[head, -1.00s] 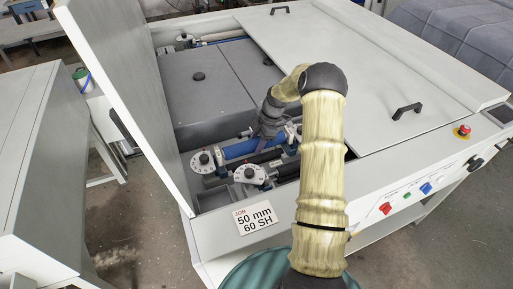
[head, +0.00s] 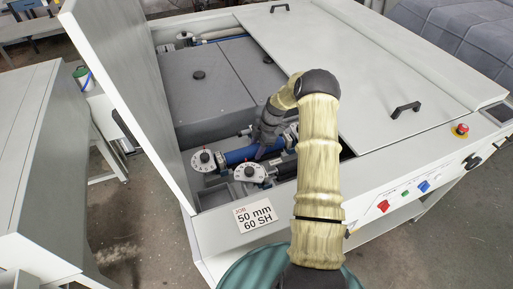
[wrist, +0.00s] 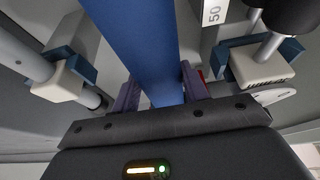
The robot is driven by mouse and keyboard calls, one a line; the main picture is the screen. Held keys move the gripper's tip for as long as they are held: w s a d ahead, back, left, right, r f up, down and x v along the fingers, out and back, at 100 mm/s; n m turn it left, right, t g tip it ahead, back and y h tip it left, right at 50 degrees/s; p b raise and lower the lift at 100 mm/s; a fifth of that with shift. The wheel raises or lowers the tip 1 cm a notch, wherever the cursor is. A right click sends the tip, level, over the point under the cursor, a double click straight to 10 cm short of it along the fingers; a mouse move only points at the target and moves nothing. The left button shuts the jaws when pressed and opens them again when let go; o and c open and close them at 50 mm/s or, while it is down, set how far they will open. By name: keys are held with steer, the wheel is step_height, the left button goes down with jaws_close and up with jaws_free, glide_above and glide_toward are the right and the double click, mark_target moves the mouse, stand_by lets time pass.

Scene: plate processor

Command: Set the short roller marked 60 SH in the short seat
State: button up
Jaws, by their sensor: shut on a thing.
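A blue roller (head: 238,155) lies across the open bay of the machine, near the front left. It fills the upper middle of the wrist view (wrist: 140,45), running between my fingers. My gripper (head: 263,150) is shut on this roller; its two dark purple fingers (wrist: 160,90) stand on either side of it. No 60 SH marking can be read on the roller. White blocks with dark blue liners stand to the left (wrist: 62,76) and right (wrist: 258,68) in the wrist view. I cannot tell whether the roller rests in a seat. My arm hides part of the bay.
Two white dials (head: 207,160) and (head: 249,173) sit at the bay's front left. A job card (head: 255,215) reads 50 mm 60 SH. The raised cover panel (head: 125,90) bounds the left, the closed lid (head: 350,75) the right. Grey tank covers (head: 195,100) lie behind.

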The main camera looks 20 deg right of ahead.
steer(key=shift+f, duration=0.25)
steer(key=o, duration=1.4)
steer(key=shift+r, duration=0.1)
steer(key=shift+r, duration=0.4)
steer(key=b+v, duration=0.4)
steer(key=v, duration=0.7)
steer(key=shift+d+r, duration=0.3)
steer(key=shift+a, duration=0.1)
